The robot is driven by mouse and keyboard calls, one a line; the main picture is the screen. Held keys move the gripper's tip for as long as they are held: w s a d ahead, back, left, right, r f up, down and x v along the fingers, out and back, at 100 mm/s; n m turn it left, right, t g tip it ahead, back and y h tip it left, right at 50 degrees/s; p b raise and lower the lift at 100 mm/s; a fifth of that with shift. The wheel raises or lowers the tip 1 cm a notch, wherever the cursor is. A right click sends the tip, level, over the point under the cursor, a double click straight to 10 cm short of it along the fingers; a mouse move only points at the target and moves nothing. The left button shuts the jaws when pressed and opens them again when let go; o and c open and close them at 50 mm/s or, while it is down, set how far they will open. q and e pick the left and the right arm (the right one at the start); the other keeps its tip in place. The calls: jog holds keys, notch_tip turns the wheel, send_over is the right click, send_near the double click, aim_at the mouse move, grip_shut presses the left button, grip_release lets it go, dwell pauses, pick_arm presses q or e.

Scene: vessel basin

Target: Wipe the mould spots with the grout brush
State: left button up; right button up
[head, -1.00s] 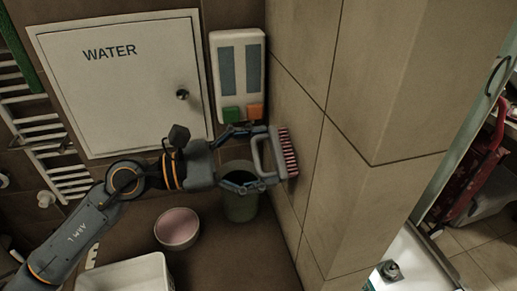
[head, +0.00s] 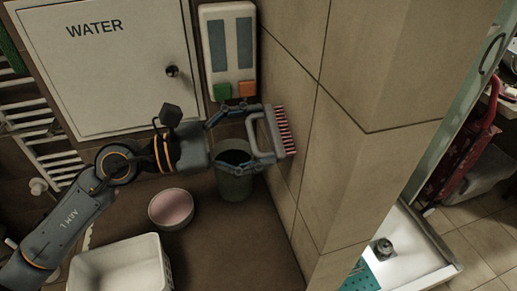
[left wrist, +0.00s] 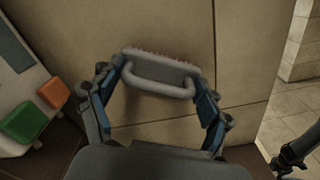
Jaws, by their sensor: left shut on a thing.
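The grout brush (head: 284,132) has a grey body with a loop handle and red-and-white bristles. My left gripper (head: 264,136) is shut on it, with a finger at each end of the brush. The bristles face the beige tiled wall (head: 310,150), at or very near it; I cannot tell whether they touch. In the left wrist view the brush (left wrist: 160,72) lies across between the fingers of my left gripper (left wrist: 158,88), bristles away from me. I make out no mould spots on the visible tiles.
A dispenser (head: 228,45) with green and orange parts hangs just left of the brush, beside the WATER cabinet (head: 110,75). Below are a dark bin (head: 234,182), a pink-topped bowl (head: 171,208) and a white tub (head: 105,262). The pillar (head: 395,90) juts out at right.

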pick_arm(q)
jog(key=shift+w+a+b, duration=0.1)
jog(key=shift+w+b, duration=0.25)
jog(key=shift+w, duration=0.35)
jog(key=w+b, duration=0.3)
jog(key=shift+w+a, duration=0.3)
jog(key=shift+a, duration=0.05)
